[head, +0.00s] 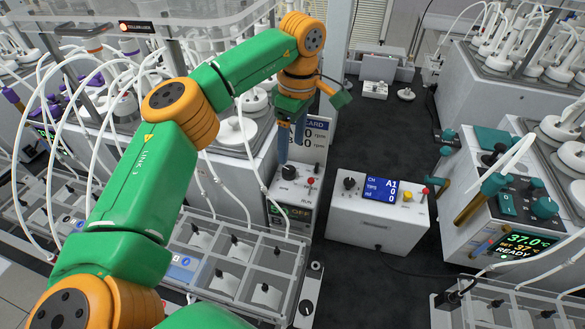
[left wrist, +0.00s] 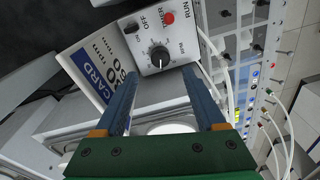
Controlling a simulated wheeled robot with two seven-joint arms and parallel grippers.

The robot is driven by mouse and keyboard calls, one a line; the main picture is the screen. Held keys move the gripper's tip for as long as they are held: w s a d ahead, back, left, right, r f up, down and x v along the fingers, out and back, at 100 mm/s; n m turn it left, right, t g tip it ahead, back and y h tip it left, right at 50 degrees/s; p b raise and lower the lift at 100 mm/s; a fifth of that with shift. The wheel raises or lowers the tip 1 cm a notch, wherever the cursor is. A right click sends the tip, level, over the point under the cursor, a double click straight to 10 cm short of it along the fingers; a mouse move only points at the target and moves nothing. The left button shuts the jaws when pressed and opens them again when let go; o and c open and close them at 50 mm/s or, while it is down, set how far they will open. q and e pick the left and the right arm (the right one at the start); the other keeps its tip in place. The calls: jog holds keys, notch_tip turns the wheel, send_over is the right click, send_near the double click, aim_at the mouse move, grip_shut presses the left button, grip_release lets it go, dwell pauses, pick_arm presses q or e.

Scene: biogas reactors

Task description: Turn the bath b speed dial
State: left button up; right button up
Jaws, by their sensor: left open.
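A black round dial (head: 289,172) with a white pointer line sits on the light control panel of a small box in the middle of the head view. In the left wrist view the dial (left wrist: 159,56) shows just beyond my fingertips. Contact with the dial is not visible. My right gripper is not in view.
A red button (head: 310,181) and a small black switch share the dial's panel. A sign (head: 317,133) stands behind it. A white box (head: 375,215) with a blue screen and its own black knob stands to the right. A rack (head: 240,255) lies in front.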

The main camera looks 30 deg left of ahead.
aim_at(289, 169)
pick_arm(q)
jog(key=shift+s+a+f+m+h, duration=0.1)
jog(key=shift+s+a+m+h, duration=0.2)
jog(key=shift+a+m, duration=0.1)
jog(key=shift+f, duration=0.2)
jog(key=f+p, duration=0.1)
jog(key=f, duration=0.1)
jog(key=f+p, duration=0.1)
jog(key=f, duration=0.2)
jog(key=shift+w+d+f, duration=0.1)
jog(key=shift+d+f, duration=0.1)
jog(key=shift+f, duration=0.05)
jog(key=shift+a+f, duration=0.1)
jog(key=shift+f, duration=0.3)
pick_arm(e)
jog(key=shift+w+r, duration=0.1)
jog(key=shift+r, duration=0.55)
pick_arm(q)
grip_shut()
